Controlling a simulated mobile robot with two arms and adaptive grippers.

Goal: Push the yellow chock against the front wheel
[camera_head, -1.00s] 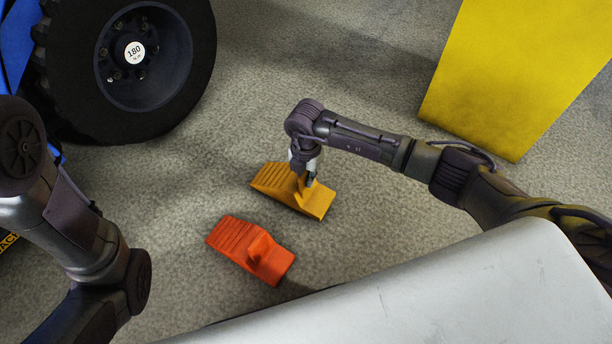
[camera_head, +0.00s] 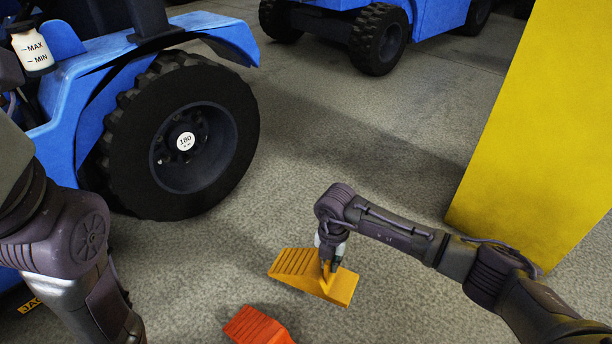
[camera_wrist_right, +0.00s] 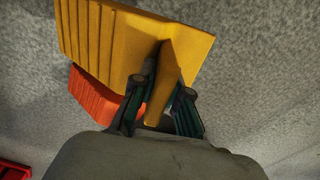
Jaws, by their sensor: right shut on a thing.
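The yellow chock (camera_head: 300,272) is on or just above the grey floor, with its ribbed slope toward the left, where the wheel is. My right gripper (camera_head: 327,266) comes down from above and is shut on the chock's upright grip. In the right wrist view the fingers (camera_wrist_right: 160,108) stand on both sides of the grip of the yellow chock (camera_wrist_right: 120,45). The front wheel (camera_head: 180,140), black with a white "180" label, belongs to a blue vehicle at upper left. A floor gap separates wheel and chock. My left arm shows at left; its gripper is out of frame.
An orange chock (camera_head: 258,327) lies on the floor in front of the yellow one, partly cut off. A yellow pillar (camera_head: 540,130) stands at right. Another blue vehicle (camera_head: 440,20) is at the back. The floor between the chock and the wheel is clear.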

